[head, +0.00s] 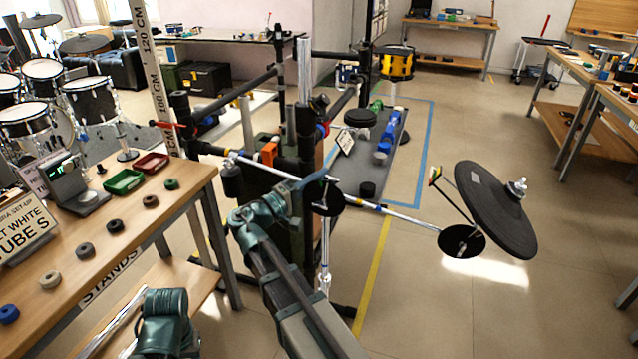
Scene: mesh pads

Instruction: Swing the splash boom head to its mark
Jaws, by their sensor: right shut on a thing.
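The splash boom is a thin silver rod (408,219) with a blue band. It runs from the black rack on the left out to the right. At its right end is the boom head, a dark round splash pad (495,208), tilted, with a silver knob on its face. A smaller black disc (461,242) sits at the rod's end, beside the pad. My right gripper (318,187) is shut on the boom near the rack; its fingers are partly hidden by the dark parts there. Of my left arm only a teal joint shows at the bottom left. I cannot pick out the boom's mark.
A black pipe rack (306,115) stands close by the right gripper. A wooden bench (150,213) with trays, coloured rings and a display is at left. A grey mat (357,186) with parts lies behind, inside blue floor tape (424,150). Floor right of the pad is clear.

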